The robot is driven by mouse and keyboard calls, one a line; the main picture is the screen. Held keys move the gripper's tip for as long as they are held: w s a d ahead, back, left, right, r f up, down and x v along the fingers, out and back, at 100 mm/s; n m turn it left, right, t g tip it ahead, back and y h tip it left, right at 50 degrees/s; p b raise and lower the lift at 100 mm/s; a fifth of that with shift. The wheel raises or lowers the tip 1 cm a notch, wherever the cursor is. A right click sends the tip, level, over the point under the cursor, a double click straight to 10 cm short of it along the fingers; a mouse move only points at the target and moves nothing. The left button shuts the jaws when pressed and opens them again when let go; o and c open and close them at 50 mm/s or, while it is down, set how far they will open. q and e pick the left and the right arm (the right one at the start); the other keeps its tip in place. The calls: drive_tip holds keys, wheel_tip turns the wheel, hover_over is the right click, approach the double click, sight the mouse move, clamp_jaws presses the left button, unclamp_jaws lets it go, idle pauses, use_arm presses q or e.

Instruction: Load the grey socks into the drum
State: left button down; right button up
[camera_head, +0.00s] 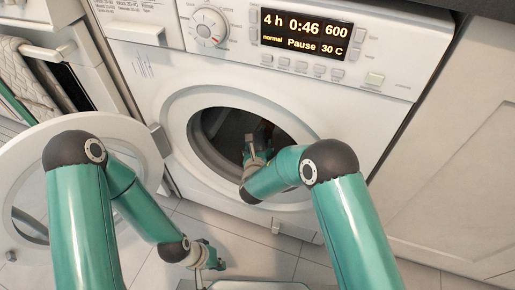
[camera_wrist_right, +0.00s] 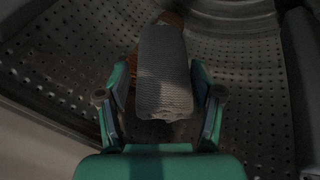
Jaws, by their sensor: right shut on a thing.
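The grey socks (camera_wrist_right: 165,72) are a ribbed, rolled bundle in the right wrist view, between the fingers of my right gripper (camera_wrist_right: 162,98). The right gripper is shut on them, inside the perforated metal drum (camera_wrist_right: 62,88). In the head view, my right gripper (camera_head: 256,148) reaches through the round opening of the white washer (camera_head: 160,85), and the socks are hard to make out in the dark drum (camera_head: 222,125). My left gripper (camera_head: 210,262) is low in front of the washer, outside the drum; its fingers are too small to judge.
The round washer door (camera_head: 28,138) stands open at the left, behind my left arm. The display (camera_head: 305,35) reads "Pause". Something orange-brown (camera_wrist_right: 172,18) shows behind the socks in the drum. A cabinet (camera_head: 455,150) is at the right, and an oven with a towel (camera_head: 25,75) at the left.

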drive_tip(key=shift+f, duration=0.55)
drive_tip(key=o, duration=1.1)
drive_tip(key=shift+r, duration=0.1)
drive_tip(key=shift+r, duration=0.25)
drive_tip(key=p+v, duration=0.1)
drive_tip(key=v, duration=0.2)
drive_tip(key=p+v, duration=0.1)
drive_tip(key=v, duration=0.3)
drive_tip(key=p+v, duration=0.2)
drive_tip(key=v, duration=0.2)
drive_tip(key=shift+a+r, duration=0.1)
drive_tip(key=shift+r, duration=0.25)
drive_tip(key=shift+s+r, duration=0.1)
drive_tip(key=shift+s, duration=0.35)
